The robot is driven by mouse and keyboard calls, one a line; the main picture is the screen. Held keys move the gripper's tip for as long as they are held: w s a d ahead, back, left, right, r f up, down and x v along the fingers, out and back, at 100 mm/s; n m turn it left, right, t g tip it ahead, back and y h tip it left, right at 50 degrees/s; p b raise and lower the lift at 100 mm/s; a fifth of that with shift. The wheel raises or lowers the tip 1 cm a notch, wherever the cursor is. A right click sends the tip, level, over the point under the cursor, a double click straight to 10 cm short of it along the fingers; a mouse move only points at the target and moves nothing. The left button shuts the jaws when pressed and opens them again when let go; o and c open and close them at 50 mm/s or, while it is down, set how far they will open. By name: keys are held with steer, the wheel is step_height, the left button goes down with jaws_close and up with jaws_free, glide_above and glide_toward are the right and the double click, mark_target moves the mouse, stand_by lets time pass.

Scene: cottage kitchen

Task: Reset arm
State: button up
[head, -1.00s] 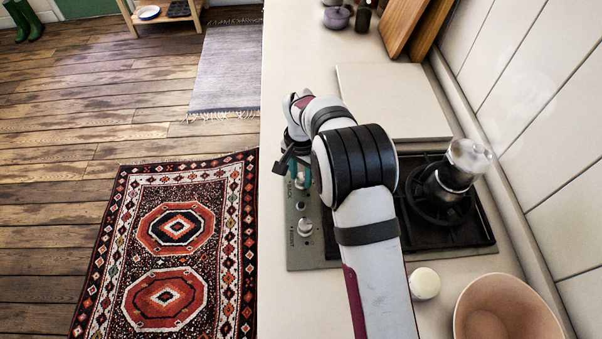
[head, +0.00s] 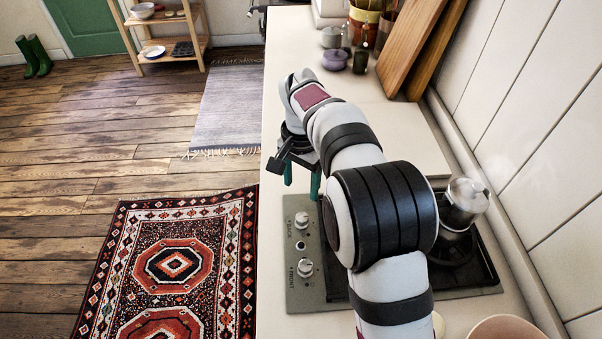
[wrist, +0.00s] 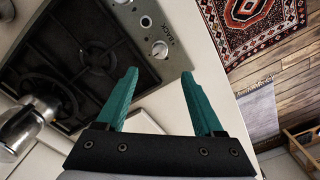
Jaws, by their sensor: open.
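My gripper (head: 301,182) is at the left edge of the counter, above the stove's knob panel in the head view. In the wrist view its two teal fingers (wrist: 164,98) stand apart with nothing between them. The arm partly hides the stove (head: 330,285) in the head view. The stove's burner grate and knobs show in the wrist view (wrist: 158,80).
A pale board (head: 408,125) lies behind. Wooden boards (head: 408,40) lean on the tiled wall. A pink bowl (head: 503,330) is at the bottom edge.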

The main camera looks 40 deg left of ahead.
step_height(320, 180, up, 3)
steer(key=shift+r, duration=0.15)
stand_by(0.3)
steer(key=s+d+r+m, duration=0.15)
steer(key=d+r, duration=0.25)
steer(key=d, duration=0.8)
steer(key=d+r+m, duration=0.2)
steer(key=d+r, duration=0.2)
steer(key=d, duration=0.8)
steer(key=s+d+f+m+y, duration=0.1)
steer(key=s+d+f+m, duration=0.2)
steer(key=s+d, duration=0.9)
steer(key=s+f, duration=0.1)
steer(key=s, duration=0.2)
steer(key=shift+s+d+f+y, duration=0.15)
steer(key=shift+s+d+y, duration=0.15)
steer(key=shift+d+y, duration=0.1)
steer(key=shift+m, duration=0.25)
